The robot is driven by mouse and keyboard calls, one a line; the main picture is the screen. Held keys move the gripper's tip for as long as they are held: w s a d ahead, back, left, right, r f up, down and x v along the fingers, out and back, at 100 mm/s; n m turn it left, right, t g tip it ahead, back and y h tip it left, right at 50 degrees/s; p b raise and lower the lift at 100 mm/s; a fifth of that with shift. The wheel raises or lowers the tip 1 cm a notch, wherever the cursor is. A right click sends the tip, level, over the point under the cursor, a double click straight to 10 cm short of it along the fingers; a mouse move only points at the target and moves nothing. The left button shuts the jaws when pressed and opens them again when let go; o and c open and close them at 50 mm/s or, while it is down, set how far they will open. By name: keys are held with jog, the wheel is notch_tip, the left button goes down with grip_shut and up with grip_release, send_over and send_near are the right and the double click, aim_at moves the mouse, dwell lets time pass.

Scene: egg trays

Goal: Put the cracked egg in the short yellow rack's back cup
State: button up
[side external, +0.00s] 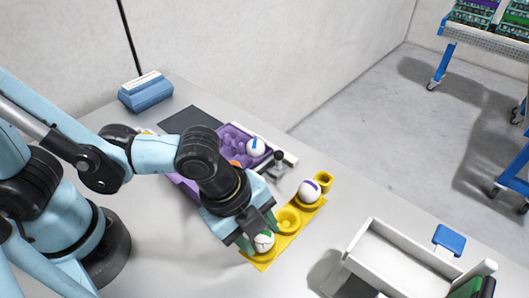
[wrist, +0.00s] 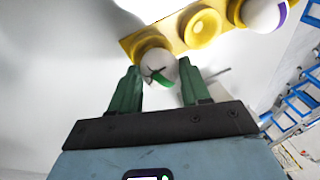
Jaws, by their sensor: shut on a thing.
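The yellow rack (side external: 265,259) lies on the table in a slanting row; it also shows in the wrist view (wrist: 131,42). My gripper (wrist: 159,67) is shut on a white egg with a green mark and dark crack lines (wrist: 160,70). In the side view this cracked egg (side external: 264,241) is at the rack's near end. It overlaps the end cup in the wrist view; whether it touches the cup I cannot tell. The middle cup (side external: 288,220) is empty. A white egg with a purple band (side external: 309,191) sits in the cup beyond it.
A purple tray (side external: 233,138) holding a blue-marked egg (side external: 256,147) is behind my arm. A white open box (side external: 395,258) stands at the right. A blue box (side external: 146,92) is at the back left.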

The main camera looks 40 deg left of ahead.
jog(key=shift+f, duration=0.4)
dwell(0.4)
jog(key=o, duration=0.7)
jog(key=shift+o, duration=0.2)
jog(key=shift+r, duration=0.15)
jog(key=v, duration=1.2)
jog(key=shift+r, duration=1)
